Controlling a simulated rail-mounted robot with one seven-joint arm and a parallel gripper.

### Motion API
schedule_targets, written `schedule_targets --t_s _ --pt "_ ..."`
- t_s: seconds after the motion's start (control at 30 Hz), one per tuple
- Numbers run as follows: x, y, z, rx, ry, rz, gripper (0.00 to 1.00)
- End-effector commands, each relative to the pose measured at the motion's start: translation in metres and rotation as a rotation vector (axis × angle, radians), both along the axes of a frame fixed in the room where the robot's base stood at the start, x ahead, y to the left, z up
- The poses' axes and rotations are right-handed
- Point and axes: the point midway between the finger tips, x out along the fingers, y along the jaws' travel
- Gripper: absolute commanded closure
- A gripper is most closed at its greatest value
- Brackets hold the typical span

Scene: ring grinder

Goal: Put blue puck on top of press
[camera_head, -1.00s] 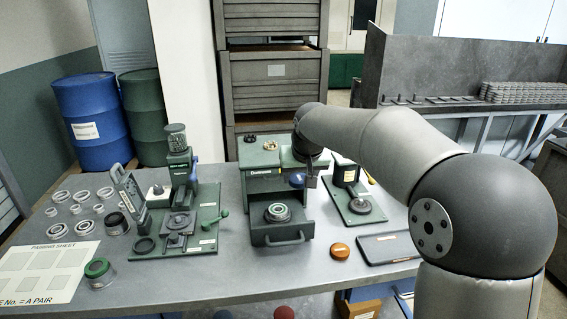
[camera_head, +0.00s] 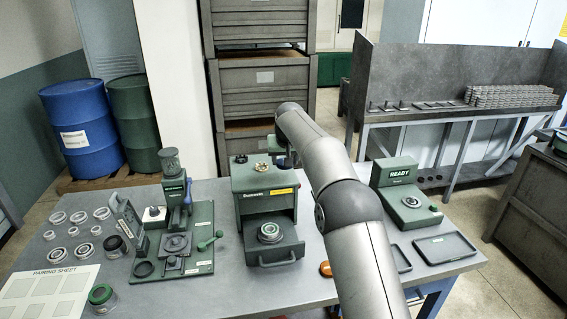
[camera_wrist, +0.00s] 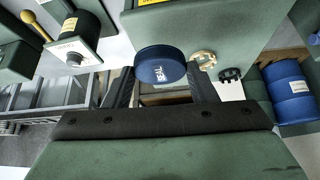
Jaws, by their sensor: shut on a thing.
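The blue puck (camera_wrist: 160,66), with white lettering on its face, sits between the two dark fingers of my gripper (camera_wrist: 162,82) in the wrist view. My gripper is shut on it. The green machine also shows in the wrist view (camera_wrist: 235,28), beside the puck. On its top are a pale gold part (camera_wrist: 203,58) and a black knob-like part (camera_wrist: 230,74).
A lever machine (camera_head: 175,195) stands left of the press. A READY station (camera_head: 400,190) and dark trays (camera_head: 445,247) lie right. Rings (camera_head: 80,217) and a pairing sheet (camera_head: 50,290) are at left.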

Motion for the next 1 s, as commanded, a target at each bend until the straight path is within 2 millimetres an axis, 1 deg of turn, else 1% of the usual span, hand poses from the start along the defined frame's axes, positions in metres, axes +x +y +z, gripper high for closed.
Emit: schedule_targets --t_s 0.03,0.1,0.2,0.37,0.5,0.57,0.83,0.97,1.0 --pt "0.006 0.002 -0.005 0.000 0.001 0.000 0.77" --pt "0.013 0.004 -0.013 0.000 -0.001 0.000 0.77" --pt "0.018 0.005 -0.020 0.001 -0.003 0.000 0.77" --pt "0.025 0.007 -0.029 0.000 -0.001 0.000 0.77" --pt "0.024 0.007 -0.050 -0.001 0.000 0.000 0.77" --pt "0.024 0.006 -0.057 -0.001 0.000 0.000 0.77" --pt "0.024 0.007 -0.060 0.001 -0.004 0.000 0.77" --pt "0.024 0.007 -0.064 0.001 -0.003 0.000 0.77" --pt "0.024 0.007 -0.063 0.001 -0.003 0.000 0.37"
